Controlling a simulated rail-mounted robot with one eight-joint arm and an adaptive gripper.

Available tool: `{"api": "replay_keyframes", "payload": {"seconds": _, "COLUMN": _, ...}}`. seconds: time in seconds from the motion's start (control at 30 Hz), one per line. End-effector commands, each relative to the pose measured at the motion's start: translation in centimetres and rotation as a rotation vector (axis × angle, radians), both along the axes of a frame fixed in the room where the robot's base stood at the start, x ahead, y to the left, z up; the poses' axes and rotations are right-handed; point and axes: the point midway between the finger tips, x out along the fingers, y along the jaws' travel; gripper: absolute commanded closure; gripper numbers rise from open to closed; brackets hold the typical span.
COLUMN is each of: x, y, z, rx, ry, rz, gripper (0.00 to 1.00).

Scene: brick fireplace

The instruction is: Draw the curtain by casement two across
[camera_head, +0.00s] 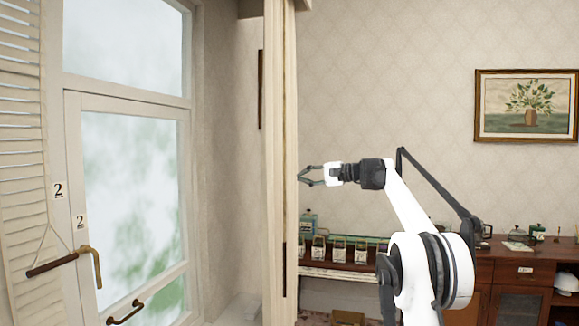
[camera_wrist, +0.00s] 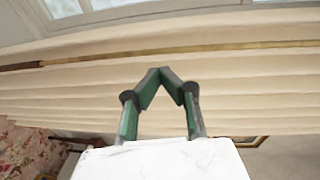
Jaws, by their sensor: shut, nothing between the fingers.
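The casement (camera_head: 130,190) at the left of the head view bears "2" labels and has a brass handle (camera_head: 92,262). A cream curtain (camera_head: 276,120) hangs bunched in a narrow column to the right of it. In the wrist view the curtain's folds (camera_wrist: 240,80) fill the background, crossed by a brass rod (camera_wrist: 230,48) with a dark brown end at left. A dark grip (camera_head: 284,270) shows low on the curtain in the head view. My gripper (camera_head: 303,175) is shut and empty, just right of the curtain. Its closed tips (camera_wrist: 166,73) point toward the rod; contact cannot be told.
A louvred shutter (camera_head: 22,120) stands at far left. A wooden sideboard (camera_head: 490,272) and a shelf with several small boxes (camera_head: 340,250) stand along the right wall. A black lamp arm (camera_head: 435,185) rises behind my arm. A framed picture (camera_head: 527,106) hangs above.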

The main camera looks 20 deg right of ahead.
Motion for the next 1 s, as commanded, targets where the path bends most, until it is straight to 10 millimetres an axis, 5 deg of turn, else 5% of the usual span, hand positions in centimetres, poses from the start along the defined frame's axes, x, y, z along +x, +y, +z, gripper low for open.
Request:
{"api": "replay_keyframes", "payload": {"seconds": 0.1, "x": 0.7, "y": -2.8, "z": 0.8, "rx": 0.057, "ry": -0.032, "rz": -0.009, "gripper": 1.00}}
{"api": "replay_keyframes", "payload": {"seconds": 0.37, "x": 1.0, "y": -5.3, "z": 1.1, "rx": 0.116, "ry": -0.067, "rz": -0.015, "gripper": 1.00}}
{"api": "replay_keyframes", "payload": {"seconds": 1.0, "x": 7.0, "y": 0.5, "z": 1.5, "rx": 0.117, "ry": -0.068, "rz": -0.014, "gripper": 1.00}}
